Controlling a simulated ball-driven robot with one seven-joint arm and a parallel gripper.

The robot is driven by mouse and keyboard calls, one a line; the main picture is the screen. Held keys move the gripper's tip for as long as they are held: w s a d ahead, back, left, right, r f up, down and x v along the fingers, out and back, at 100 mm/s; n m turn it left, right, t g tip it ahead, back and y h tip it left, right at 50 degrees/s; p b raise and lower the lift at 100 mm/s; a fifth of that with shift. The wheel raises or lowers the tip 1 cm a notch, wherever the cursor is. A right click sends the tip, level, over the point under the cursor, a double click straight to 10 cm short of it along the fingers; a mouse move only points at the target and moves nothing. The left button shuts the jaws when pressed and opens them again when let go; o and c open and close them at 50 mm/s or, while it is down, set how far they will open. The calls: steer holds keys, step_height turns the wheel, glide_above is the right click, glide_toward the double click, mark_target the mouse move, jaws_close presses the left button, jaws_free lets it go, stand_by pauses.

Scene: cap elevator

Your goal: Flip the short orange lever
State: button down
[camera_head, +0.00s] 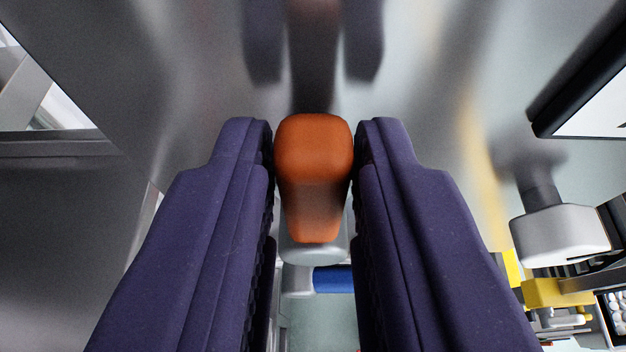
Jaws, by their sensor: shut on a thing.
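The short orange lever (315,165) is in the middle of the view, with its rounded orange end up and a grey base below it. My gripper (314,150) has two purple fingers, one on each side of the lever. The fingers are shut on the orange part, close against its left and right sides. The lower part of the lever's mount is partly hidden between the fingers.
A shiny metal panel (430,60) fills the background and mirrors the fingers and lever. A white knob-like part (560,236) and a yellow part (556,293) are at the right. A dark-framed screen (590,110) is at the upper right. A blue bar (333,279) shows below the lever.

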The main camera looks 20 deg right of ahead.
steer(key=shift+a, duration=0.1)
steer(key=w+a+f+n+h+p, duration=0.1)
steer(key=a+f+n+h, duration=0.3)
steer(key=n, duration=0.9)
steer(key=shift+w+a+f+t+h, duration=0.2)
steer(key=shift+w+f+t+h, duration=0.15)
steer(key=shift+h, duration=1.35)
steer(key=shift+f+n, duration=0.15)
steer(key=shift+n, duration=0.15)
steer(key=c, duration=1)
jaws_free()
steer(key=shift+c, duration=0.2)
